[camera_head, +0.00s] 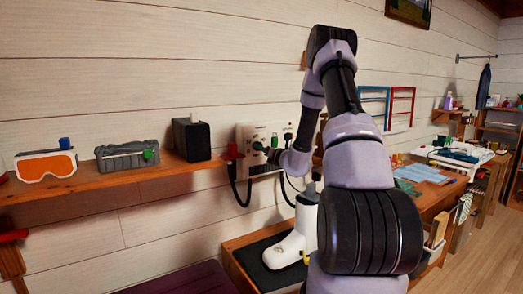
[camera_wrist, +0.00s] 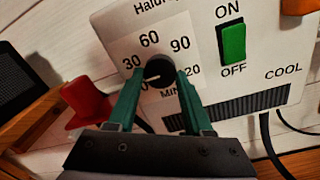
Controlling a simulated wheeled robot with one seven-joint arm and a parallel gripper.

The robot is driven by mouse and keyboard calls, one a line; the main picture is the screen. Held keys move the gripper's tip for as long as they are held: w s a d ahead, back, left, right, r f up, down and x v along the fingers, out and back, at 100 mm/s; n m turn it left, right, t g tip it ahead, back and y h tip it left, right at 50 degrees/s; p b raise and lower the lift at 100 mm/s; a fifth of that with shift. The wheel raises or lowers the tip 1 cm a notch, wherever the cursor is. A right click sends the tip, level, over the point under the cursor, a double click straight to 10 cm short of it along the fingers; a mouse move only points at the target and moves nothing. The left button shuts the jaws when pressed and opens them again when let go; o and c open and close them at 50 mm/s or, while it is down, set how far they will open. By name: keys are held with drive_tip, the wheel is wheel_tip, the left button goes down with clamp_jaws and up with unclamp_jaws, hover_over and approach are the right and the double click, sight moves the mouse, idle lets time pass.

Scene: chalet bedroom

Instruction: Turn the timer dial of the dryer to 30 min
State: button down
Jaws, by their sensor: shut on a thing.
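The dryer is a white box (camera_head: 247,134) on the plank wall; its face fills much of the wrist view (camera_wrist: 205,40). Its black timer dial (camera_wrist: 157,70) has marks 30, 60, 90 and more around it, with one low-left mark partly covered. The dial's pale pointer line lies toward the left, below the 30 mark; its exact reading is hard to tell. My gripper (camera_wrist: 155,85) has its green fingers on either side of the dial and is shut on it. In the head view my gripper (camera_head: 272,155) is at the dryer's front, with the dial hidden.
A green ON/OFF switch (camera_wrist: 233,42) is right of the dial. A red piece (camera_wrist: 82,102) sticks out at the dryer's left. A wooden shelf (camera_head: 110,180) holds a black box (camera_head: 192,139) and a grey case (camera_head: 125,155). Black cables hang below the dryer.

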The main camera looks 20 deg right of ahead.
drive_tip(key=m, duration=0.6)
drive_tip(key=shift+a, duration=0.1)
idle(0.4)
drive_tip(key=shift+c, duration=1.5)
unclamp_jaws()
drive_tip(key=shift+s, duration=0.1)
drive_tip(key=v, duration=1)
drive_tip(key=shift+s, duration=0.35)
